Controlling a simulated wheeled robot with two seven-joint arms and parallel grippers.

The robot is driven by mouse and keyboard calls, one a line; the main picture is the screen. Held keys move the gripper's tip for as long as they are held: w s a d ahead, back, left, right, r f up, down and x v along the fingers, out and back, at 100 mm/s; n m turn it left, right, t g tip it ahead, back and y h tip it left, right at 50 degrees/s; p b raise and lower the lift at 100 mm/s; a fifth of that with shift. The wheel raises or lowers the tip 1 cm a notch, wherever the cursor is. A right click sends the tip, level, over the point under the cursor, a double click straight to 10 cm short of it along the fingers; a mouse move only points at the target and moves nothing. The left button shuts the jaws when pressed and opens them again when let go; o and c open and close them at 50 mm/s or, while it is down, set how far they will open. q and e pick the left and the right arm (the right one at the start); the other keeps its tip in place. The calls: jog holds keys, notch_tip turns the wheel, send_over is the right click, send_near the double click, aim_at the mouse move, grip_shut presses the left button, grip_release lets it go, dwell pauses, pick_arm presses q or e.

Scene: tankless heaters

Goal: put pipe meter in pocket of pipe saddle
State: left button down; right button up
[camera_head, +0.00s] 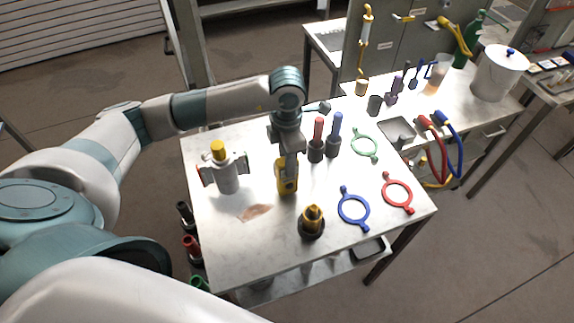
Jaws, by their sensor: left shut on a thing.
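My left gripper (286,154) reaches down over the middle of the white table and is shut on a yellow device with a dark face (287,178), which looks like the pipe meter. It is upright, and I cannot tell whether its lower end touches the table. A grey upright cylinder with a yellow top and side brackets (228,178) stands to its left, apart from it. It may be the pipe saddle; its pocket cannot be made out. My right gripper is not in view.
A dark round base with a yellow top (311,222) stands in front. Red (318,138) and blue (335,134) handled tools stand behind right. Blue (354,209), red (397,193) and green (364,143) rings lie right. The table's front left is mostly clear.

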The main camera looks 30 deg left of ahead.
pick_arm(q)
jog(key=shift+r+b, duration=0.3)
jog(key=shift+r, duration=0.05)
notch_tip(320, 180, up, 2)
jog(key=shift+w+d+r+b, duration=0.1)
jog(key=shift+w+r+b, duration=0.05)
jog(key=shift+b, duration=0.7)
jog(key=w+d+r+b, duration=0.4)
jog(key=d+r, duration=0.3)
jog(key=d, duration=0.3)
jog(key=shift+w+d+b, duration=0.15)
jog(key=shift+d+b, duration=0.15)
jog(key=shift+b, duration=0.15)
jog(key=shift+r, duration=0.15)
